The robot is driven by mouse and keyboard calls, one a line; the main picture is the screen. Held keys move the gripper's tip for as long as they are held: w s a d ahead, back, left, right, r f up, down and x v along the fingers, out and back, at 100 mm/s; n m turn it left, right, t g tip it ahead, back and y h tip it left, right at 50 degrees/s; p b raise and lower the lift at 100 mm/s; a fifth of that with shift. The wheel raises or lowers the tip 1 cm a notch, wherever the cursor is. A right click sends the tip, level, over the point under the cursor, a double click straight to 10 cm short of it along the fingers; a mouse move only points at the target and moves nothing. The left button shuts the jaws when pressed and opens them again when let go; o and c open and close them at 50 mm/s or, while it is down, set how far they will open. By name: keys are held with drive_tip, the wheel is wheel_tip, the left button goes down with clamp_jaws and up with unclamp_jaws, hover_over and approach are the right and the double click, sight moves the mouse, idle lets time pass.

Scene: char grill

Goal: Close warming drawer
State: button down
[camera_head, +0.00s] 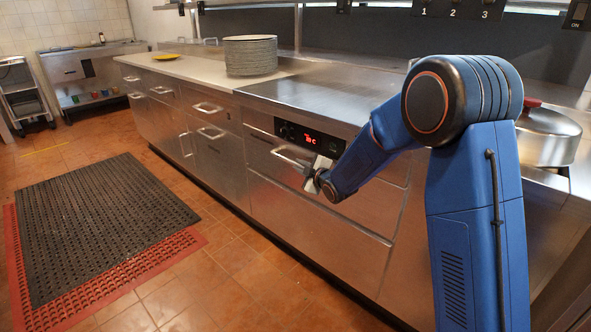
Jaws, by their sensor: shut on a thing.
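The warming drawer (325,196) is a steel drawer front in the counter unit, below a dark control panel (308,139) with a red lit display. Its front looks about flush with the cabinet face, though I cannot tell if a small gap is left. Its bar handle (286,155) runs across the upper part. My gripper (309,180) is at the right part of this handle and shut on it. The jaws are small here, and my wrist partly hides the drawer's right side.
A stack of plates (250,56) and a yellow item (166,57) sit on the counter. A lidded pot (547,135) stands at right, behind my arm. Black (95,225) and red (105,290) mats lie on the tiled floor at left. Floor between mats and cabinets is clear.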

drive_tip(key=shift+w+d, duration=0.15)
drive_tip(key=c, duration=1.7)
unclamp_jaws()
drive_tip(key=shift+c, duration=0.2)
drive_tip(key=v, duration=1.7)
drive_tip(key=shift+d+r, duration=0.1)
drive_tip(key=shift+r, duration=0.05)
